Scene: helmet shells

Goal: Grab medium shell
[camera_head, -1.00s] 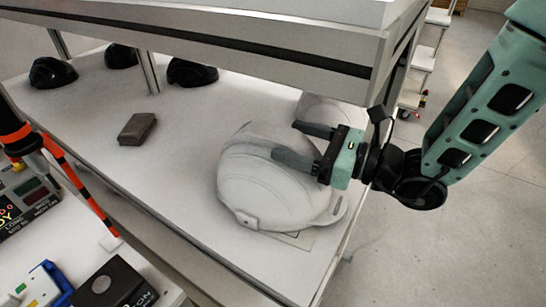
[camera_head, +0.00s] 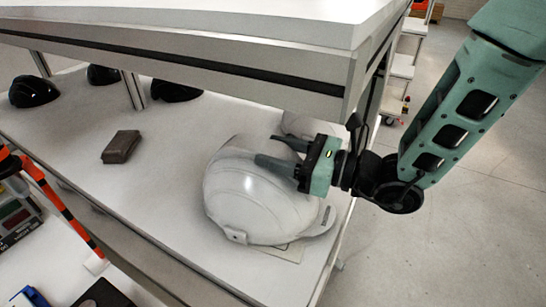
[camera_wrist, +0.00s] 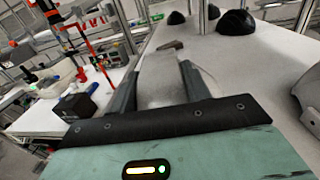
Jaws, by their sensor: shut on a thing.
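A white helmet shell (camera_head: 255,205) stands on the white shelf near its right end in the head view. My gripper (camera_head: 268,150) reaches in from the right, with its fingers at the top of this shell, and is shut on it. In the wrist view a pale part of the shell (camera_wrist: 160,82) shows between the two fingers (camera_wrist: 160,75). A second white shell (camera_head: 298,124) stands behind, mostly hidden by my gripper and the upper shelf. I cannot tell whether the held shell is clear of the shelf.
An upper shelf (camera_head: 210,62) hangs close above the shells. A brown block (camera_head: 120,146) and several black shells (camera_head: 34,91) sit farther left. A side bench with an orange-black pole (camera_head: 60,205) is at the lower left. Open floor (camera_head: 440,240) lies at the right.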

